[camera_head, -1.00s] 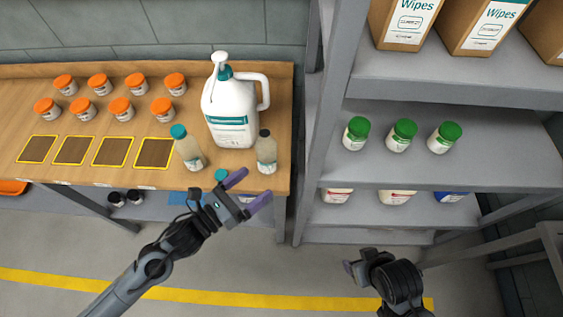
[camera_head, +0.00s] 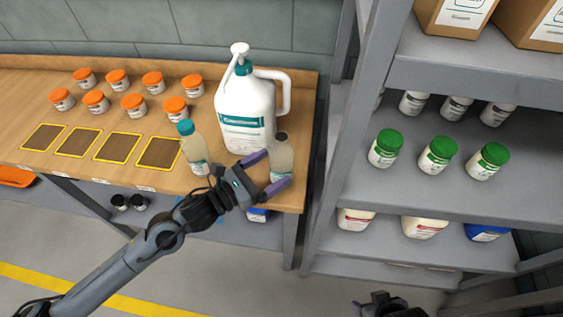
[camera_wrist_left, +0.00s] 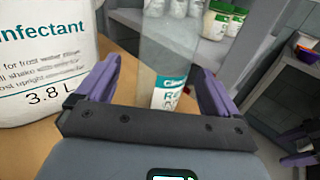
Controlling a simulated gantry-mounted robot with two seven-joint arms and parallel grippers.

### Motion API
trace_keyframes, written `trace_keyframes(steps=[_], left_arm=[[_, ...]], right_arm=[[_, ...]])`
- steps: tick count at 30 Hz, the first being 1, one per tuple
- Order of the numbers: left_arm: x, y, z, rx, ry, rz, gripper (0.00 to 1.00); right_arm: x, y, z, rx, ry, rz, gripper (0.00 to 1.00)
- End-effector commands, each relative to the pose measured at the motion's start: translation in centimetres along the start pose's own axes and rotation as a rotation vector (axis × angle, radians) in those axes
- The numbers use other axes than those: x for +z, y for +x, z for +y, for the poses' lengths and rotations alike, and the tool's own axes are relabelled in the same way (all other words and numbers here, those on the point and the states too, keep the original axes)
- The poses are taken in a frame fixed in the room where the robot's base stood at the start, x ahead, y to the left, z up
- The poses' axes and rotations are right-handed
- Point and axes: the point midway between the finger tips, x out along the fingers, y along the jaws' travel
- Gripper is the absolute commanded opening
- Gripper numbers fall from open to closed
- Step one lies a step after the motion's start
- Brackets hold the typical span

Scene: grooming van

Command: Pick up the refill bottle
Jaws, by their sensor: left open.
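A clear bottle with a dark cap (camera_head: 281,154), which looks like the refill bottle, stands upright near the table's right front corner. In the left wrist view the bottle (camera_wrist_left: 168,62) shows a white and teal label, only partly readable. My left gripper (camera_head: 267,174) is open at the bottle's lower part, one finger on each side; whether they touch it I cannot tell. It also shows in the left wrist view (camera_wrist_left: 158,82). A similar bottle with a teal cap (camera_head: 194,150) stands to the left. My right gripper (camera_head: 378,302) is partly cut off at the bottom edge.
A big white disinfectant jug (camera_head: 247,112) stands close behind the bottle. Several orange-lidded jars (camera_head: 134,107) and yellow-edged dark squares (camera_head: 118,146) are on the table's left. A grey shelf unit (camera_head: 355,190) with green-lidded jars (camera_head: 438,154) stands to the right.

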Motion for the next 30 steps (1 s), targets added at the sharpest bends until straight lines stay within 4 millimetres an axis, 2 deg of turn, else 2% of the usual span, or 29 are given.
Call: trace_keyframes(steps=[5,12,15,24,30], left_arm=[[-0.3,1.3,-0.2,-0.001,-0.002,0.0,0.95],[-0.5,4.3,-0.4,0.0,-0.001,-0.002,0.95],[-0.5,5.0,-0.4,0.0,-0.001,-0.001,0.95],[-0.5,5.3,-0.4,0.0,-0.001,0.001,0.95],[-0.5,5.3,-0.4,0.0,-0.001,0.001,0.64]], right_arm=[[0.1,0.2,0.1,0.005,-0.006,0.0,0.64],[0.2,0.7,0.1,0.004,-0.005,0.0,0.64],[0.2,0.7,0.1,0.004,-0.004,0.001,0.64],[0.1,0.7,-0.1,-0.002,0.003,0.002,0.64],[0.1,0.7,-0.1,-0.004,0.005,0.002,0.64]])
